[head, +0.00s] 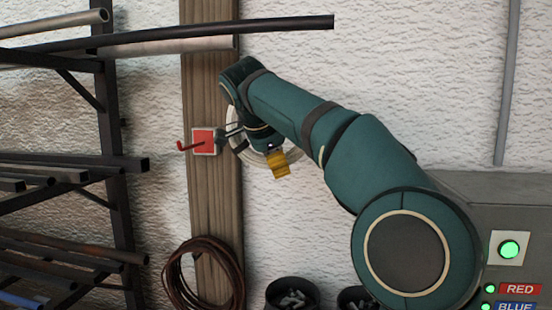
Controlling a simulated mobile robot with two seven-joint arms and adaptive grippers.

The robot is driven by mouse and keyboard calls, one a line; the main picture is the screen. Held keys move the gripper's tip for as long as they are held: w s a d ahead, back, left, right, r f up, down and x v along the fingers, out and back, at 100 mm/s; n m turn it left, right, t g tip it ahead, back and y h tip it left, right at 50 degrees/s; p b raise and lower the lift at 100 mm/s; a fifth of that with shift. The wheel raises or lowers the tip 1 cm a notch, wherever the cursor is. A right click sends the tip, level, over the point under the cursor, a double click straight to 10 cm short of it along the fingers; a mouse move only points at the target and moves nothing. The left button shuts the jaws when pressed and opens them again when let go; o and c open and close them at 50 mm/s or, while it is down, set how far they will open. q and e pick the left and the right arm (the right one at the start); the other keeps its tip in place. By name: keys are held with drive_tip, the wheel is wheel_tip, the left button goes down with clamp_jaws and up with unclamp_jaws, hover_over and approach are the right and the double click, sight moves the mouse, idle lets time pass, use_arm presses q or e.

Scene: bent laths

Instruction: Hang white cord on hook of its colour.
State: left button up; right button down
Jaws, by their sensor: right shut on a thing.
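The white cord (294,156) is a round coil in front of the white wall, partly hidden behind my right arm. My right gripper (232,138) is shut on the coil, at its left side; the exact grip is small and dark. A yellow tag (278,163) shows just below the gripper's wrist, against the coil; I cannot tell what it is fixed to. The hook I see is red (184,147), on a red plate (204,139) on the wooden post, just left of the gripper. The cord appears apart from this hook. My left gripper is not in view.
A brown coil (202,285) hangs low on the wooden post (209,85). A dark rack (112,150) with pipes stands at left, and a long pipe (200,33) reaches across the post above. Dark bins (292,294) and a grey panel (475,194) stand below and right.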

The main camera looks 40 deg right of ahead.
drive_tip(key=shift+w+d+f, duration=0.6)
drive_tip(key=shift+d+f, duration=0.05)
drive_tip(key=shift+d, duration=0.15)
drive_tip(key=shift+w+d+f, duration=0.6)
drive_tip(key=shift+d, duration=0.2)
drive_tip(key=shift+c, duration=2.3)
unclamp_jaws()
drive_tip(key=shift+f, duration=0.1)
drive_tip(key=shift+v, duration=3.8)
